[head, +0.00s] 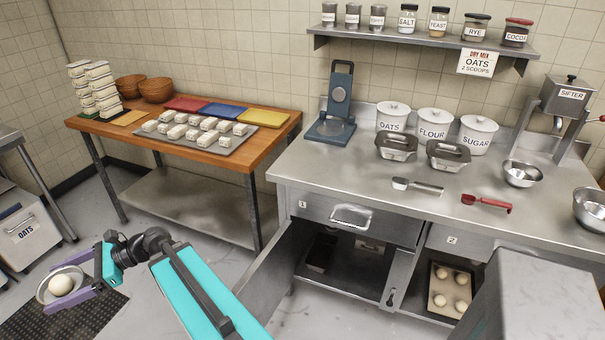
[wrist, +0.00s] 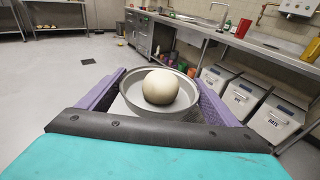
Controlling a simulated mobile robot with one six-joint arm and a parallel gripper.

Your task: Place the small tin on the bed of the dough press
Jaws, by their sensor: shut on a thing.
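My gripper (head: 76,281) is at the lower left of the head view, over the floor with a dark mat below. Its purple fingers are shut on the small tin (head: 43,289), a round grey dish. The tin also shows in the wrist view (wrist: 128,105), level between the fingers, with a pale dough ball (wrist: 160,87) in it. The dough press (head: 341,88) is blue and stands at the back left of the steel counter. Its upper part is raised, and its bed (head: 328,129) looks empty. The press is far to the right of my gripper.
Two rectangular tins (head: 396,147) and white canisters (head: 435,123) stand right of the press. A scraper (head: 417,186) and a red-handled tool (head: 486,203) lie in front. Below, a cupboard door (head: 272,272) stands open. A wooden table (head: 247,150) with trays is left of the counter.

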